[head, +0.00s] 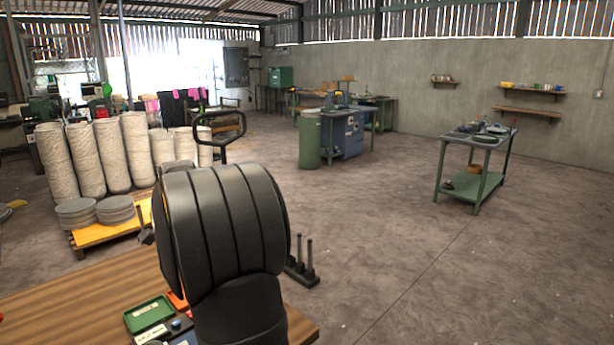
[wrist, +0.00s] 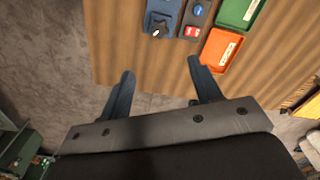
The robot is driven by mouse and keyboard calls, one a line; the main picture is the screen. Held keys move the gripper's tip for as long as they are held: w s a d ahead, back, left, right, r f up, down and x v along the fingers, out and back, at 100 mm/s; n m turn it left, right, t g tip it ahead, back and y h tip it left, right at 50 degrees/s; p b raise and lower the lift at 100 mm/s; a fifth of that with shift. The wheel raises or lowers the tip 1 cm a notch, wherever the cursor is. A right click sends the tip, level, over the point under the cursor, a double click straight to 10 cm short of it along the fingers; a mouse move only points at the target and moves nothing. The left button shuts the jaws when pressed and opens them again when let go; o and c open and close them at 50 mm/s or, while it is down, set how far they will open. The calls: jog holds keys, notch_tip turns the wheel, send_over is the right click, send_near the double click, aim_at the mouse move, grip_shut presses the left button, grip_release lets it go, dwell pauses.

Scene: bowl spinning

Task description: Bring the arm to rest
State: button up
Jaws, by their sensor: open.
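My gripper (wrist: 160,88) shows in the wrist view with its two dark fingers spread apart and nothing between them. It is open above the front edge of the wooden table (wrist: 135,60), with bare floor below part of it. In the head view my own dark arm fills the middle and hides the gripper and much of the table (head: 60,300).
On the table lie a green tray (wrist: 240,12), an orange tray (wrist: 220,50), a control box with red and blue buttons (wrist: 197,18) and a blue switch box (wrist: 162,18). Stacked white rolls (head: 90,160) stand behind. A green cart (head: 475,165) stands right; open floor lies between.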

notch_tip(320, 180, down, 17)
jog(key=shift+f, duration=0.1)
jog(key=shift+r+n, duration=0.25)
jog(key=shift+n, duration=0.65)
jog(key=n, duration=0.6)
